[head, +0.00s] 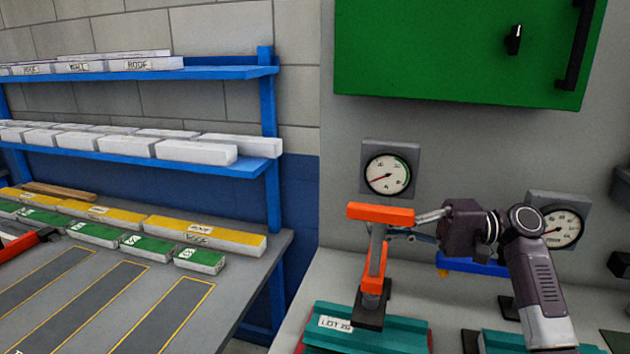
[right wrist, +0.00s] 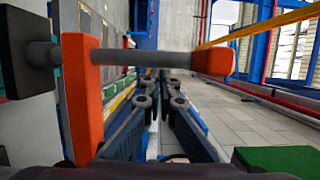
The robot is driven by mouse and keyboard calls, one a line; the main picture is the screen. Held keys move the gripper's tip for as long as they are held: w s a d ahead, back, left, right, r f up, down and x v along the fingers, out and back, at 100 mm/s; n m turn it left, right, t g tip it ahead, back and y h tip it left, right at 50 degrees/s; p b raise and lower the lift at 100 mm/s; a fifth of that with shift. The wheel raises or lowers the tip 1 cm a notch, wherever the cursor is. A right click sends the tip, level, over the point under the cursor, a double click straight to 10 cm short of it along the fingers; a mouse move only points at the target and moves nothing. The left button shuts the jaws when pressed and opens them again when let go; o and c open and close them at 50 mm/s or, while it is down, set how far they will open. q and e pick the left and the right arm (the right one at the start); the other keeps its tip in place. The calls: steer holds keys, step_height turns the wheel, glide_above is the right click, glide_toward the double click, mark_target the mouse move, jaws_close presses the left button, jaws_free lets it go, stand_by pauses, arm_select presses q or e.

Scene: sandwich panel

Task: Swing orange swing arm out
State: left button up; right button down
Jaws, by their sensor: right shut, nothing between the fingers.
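The orange swing arm (head: 380,213) stands in front of the grey wall panel. Its top is an orange bar, with a grey rod and a lower orange link below, on a dark base. In the right wrist view, one orange link (right wrist: 82,100) is at left, and a grey rod runs across to an orange end (right wrist: 213,62). My right gripper (head: 412,228) comes in from the right, just beside the arm under the bar's right end. Its fingers (right wrist: 162,100) are shut with nothing between them. I cannot tell whether they touch the arm. My left gripper is out of view.
Gauges (head: 388,175) and (head: 562,226) sit on the wall, below a green cabinet (head: 460,50). A teal block (head: 362,325) lies below the swing arm. A blue bar (head: 465,265) shows behind my right arm. A workbench (head: 225,300) with labelled blocks and blue shelves (head: 200,72) stand at left.

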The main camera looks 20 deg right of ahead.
steer(key=shift+d, duration=0.1)
steer(key=v, duration=0.7)
steer(key=shift+d, duration=0.15)
steer(key=shift+r, duration=0.1)
